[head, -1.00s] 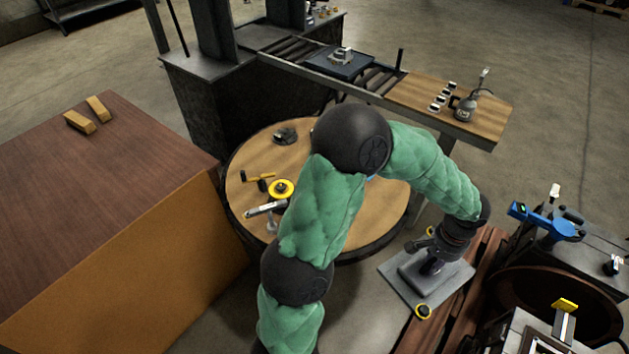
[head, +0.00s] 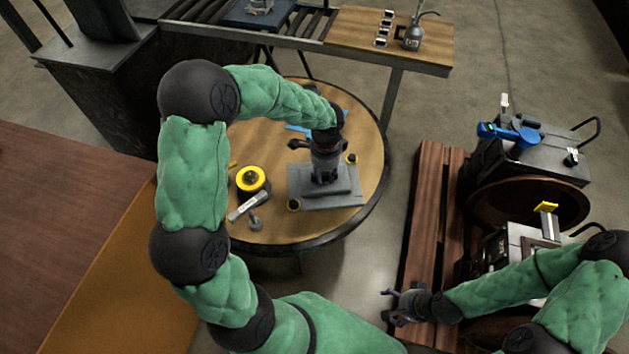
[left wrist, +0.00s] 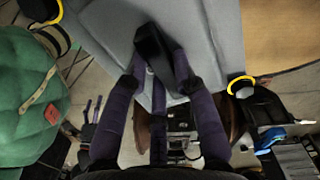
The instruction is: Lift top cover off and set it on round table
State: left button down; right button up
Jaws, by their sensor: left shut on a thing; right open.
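The top cover (head: 345,199) is a grey plate with a raised middle. In the head view it is over the near right part of the round table (head: 367,150). I cannot tell whether it touches the table top. My left gripper (head: 325,175) is above its middle, shut on it. In the left wrist view the fingers (left wrist: 160,75) close around a black handle on the grey cover (left wrist: 215,25). Yellow-ringed knobs (left wrist: 240,84) show at the cover's edge. My right gripper (head: 393,305) is open and empty, low beside the wooden pallet.
A yellow-topped black round part (head: 251,180) and a pale tool (head: 247,207) lie left of the cover. A blue item lies behind it. The wooden pallet (head: 428,200) and engine (head: 500,210) stand at right, a brown box (head: 70,210) at left, a roller bench behind.

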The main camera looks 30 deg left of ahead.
aim_at(315, 178)
pick_arm(q)
jog(key=a+f+m, duration=0.1)
jog(key=a+f+m+b, duration=0.1)
jog(key=m, duration=0.1)
jog(key=a+f+m, duration=0.1)
jog(key=shift+s+f, duration=0.25)
jog(key=shift+s, duration=0.05)
jog(key=shift+m, duration=0.3)
notch_tip(315, 178, down, 7)
jog(key=b, duration=0.6)
jog(key=shift+d+r, duration=0.1)
jog(key=shift+r, duration=0.1)
jog(key=c, duration=0.9)
grip_release()
jog(key=shift+s, duration=0.1)
notch_tip(315, 178, up, 12)
